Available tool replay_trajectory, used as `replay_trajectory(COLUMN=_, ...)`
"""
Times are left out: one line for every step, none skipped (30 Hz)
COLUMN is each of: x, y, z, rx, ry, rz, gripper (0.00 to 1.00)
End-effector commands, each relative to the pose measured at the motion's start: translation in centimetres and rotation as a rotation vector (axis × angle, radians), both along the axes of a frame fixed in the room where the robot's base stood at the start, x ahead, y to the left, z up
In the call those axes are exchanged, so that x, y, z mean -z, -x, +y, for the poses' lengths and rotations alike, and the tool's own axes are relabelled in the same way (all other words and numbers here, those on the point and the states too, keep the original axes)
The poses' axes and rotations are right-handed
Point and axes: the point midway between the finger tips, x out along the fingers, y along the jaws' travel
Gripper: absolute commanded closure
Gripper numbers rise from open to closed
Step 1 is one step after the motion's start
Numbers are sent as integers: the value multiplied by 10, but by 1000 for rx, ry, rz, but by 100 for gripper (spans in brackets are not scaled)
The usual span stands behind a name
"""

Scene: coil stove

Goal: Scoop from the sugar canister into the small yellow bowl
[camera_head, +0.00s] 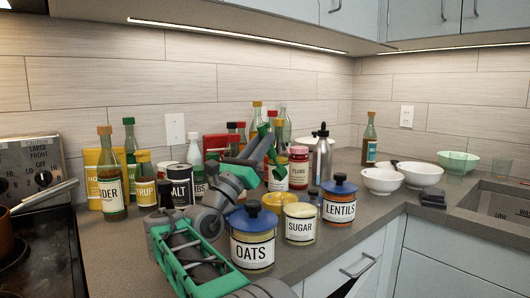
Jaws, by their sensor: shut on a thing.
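The sugar canister (299,230) stands on the counter between the oats and lentils canisters. It has a white label and a pale top, with no blue lid like its neighbours. My gripper (271,152) is raised above and behind it, left of the plums jar, apart from the sugar canister. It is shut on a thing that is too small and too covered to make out.
Oats (252,252) and lentils (340,207) canisters flank the sugar closely. Bottles and jars crowd the back left. White bowls (382,181) and a green bowl (458,163) stand at right near the sink. Left is a stove with a pan (8,238).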

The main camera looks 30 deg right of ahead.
Motion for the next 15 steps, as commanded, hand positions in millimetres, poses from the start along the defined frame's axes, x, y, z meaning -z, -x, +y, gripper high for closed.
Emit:
replay_trajectory(x=-12, y=0, z=-3, rx=-1, ry=-28, rz=0, gripper=100)
replay_trajectory(x=-13, y=0, z=-4, rx=-1, ry=-42, rz=3, gripper=100)
replay_trajectory(x=-14, y=0, z=-6, rx=0, ry=-62, rz=5, gripper=100)
replay_trajectory(x=-15, y=0, z=-8, rx=0, ry=-76, rz=6, gripper=100)
replay_trajectory(x=-15, y=-1, z=-9, rx=0, ry=-91, rz=8, gripper=100)
replay_trajectory(x=-16, y=-1, z=-10, rx=-1, ry=-109, rz=9, gripper=100)
replay_trajectory(x=-16, y=-1, z=-12, rx=0, ry=-122, rz=11, gripper=100)
replay_trajectory(x=-16, y=-1, z=-13, rx=0, ry=-133, rz=12, gripper=100)
replay_trajectory(x=-16, y=-2, z=-15, rx=0, ry=-148, rz=14, gripper=100)
replay_trajectory(x=-17, y=-2, z=-16, rx=0, ry=-159, rz=15, gripper=100)
replay_trajectory(x=-18, y=-2, z=-17, rx=0, ry=-169, rz=16, gripper=100)
replay_trajectory(x=-18, y=-2, z=-19, rx=1, ry=-184, rz=17, gripper=100)
replay_trajectory(x=-19, y=-2, z=-20, rx=0, ry=-196, rz=18, gripper=100)
replay_trajectory(x=-19, y=-2, z=-21, rx=0, ry=-206, rz=18, gripper=100)
replay_trajectory(x=-20, y=-2, z=-22, rx=1, ry=-222, rz=19, gripper=100)
